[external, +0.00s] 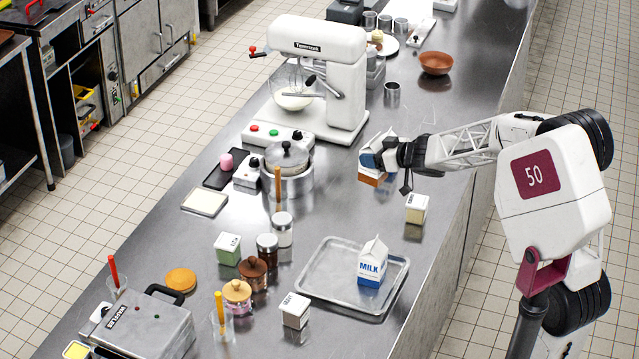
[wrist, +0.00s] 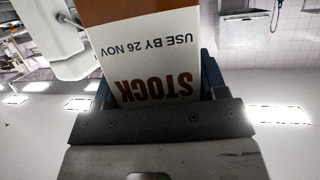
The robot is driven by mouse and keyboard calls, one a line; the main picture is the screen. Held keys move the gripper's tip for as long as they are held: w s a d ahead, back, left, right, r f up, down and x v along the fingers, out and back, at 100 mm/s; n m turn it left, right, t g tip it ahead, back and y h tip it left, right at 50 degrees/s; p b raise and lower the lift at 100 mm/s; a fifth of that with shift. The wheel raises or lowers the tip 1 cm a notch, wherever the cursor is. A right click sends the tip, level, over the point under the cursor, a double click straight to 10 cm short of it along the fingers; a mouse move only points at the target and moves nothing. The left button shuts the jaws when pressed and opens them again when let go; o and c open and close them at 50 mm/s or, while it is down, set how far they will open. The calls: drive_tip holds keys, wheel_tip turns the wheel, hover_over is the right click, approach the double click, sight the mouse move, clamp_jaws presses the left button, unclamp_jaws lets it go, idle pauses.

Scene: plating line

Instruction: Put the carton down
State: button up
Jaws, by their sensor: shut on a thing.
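A white carton with a brown band (external: 374,178) is held in my gripper (external: 378,160), over the steel counter (external: 340,215) near the mixer's base. In the wrist view the carton (wrist: 150,62) fills the space between the jaws and reads STOCK and USE BY 26 NOV, upside down. My gripper (wrist: 158,98) is shut on it. I cannot tell whether the carton's brown end touches the counter. Another carton, white and blue and marked MILK (external: 372,264), stands upright on a metal tray (external: 325,290).
The stand mixer (external: 345,80) is close behind my gripper. A lidded pot (external: 290,180) stands to the left. A small cream box (external: 416,208) stands to the right, and a metal cup (external: 392,94) behind. Several jars (external: 267,248) crowd the front left.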

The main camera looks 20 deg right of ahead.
drive_tip(key=shift+s+a+r, duration=0.25)
drive_tip(key=shift+s+a, duration=0.1)
drive_tip(key=shift+a, duration=0.35)
drive_tip(key=shift+s+a+r+m+t+h, duration=0.5)
drive_tip(key=shift+s+a+r+m+h, duration=0.7)
drive_tip(key=shift+s+a, duration=2.3)
drive_tip(key=shift+s+a+r+m+t+h, duration=0.7)
drive_tip(key=shift+s+a+r, duration=1.25)
drive_tip(key=shift+s, duration=2.6)
drive_tip(key=s+f+m+h, duration=0.2)
drive_tip(key=s+f, duration=0.2)
drive_tip(key=s, duration=0.4)
drive_tip(key=s+f+m+h, duration=0.1)
drive_tip(key=s+f+h, duration=0.15)
drive_tip(key=s, duration=0.45)
wheel_tip(320, 180, down, 12)
drive_tip(key=shift+r+y, duration=0.1)
drive_tip(key=shift+y, duration=0.15)
drive_tip(key=w+a, duration=0.4)
drive_tip(key=w, duration=0.3)
drive_tip(key=w+a+f, duration=0.1)
drive_tip(key=w+a, duration=0.2)
drive_tip(key=w, duration=0.4)
drive_tip(key=shift+a+f, duration=0.2)
drive_tip(key=shift+a, duration=0.15)
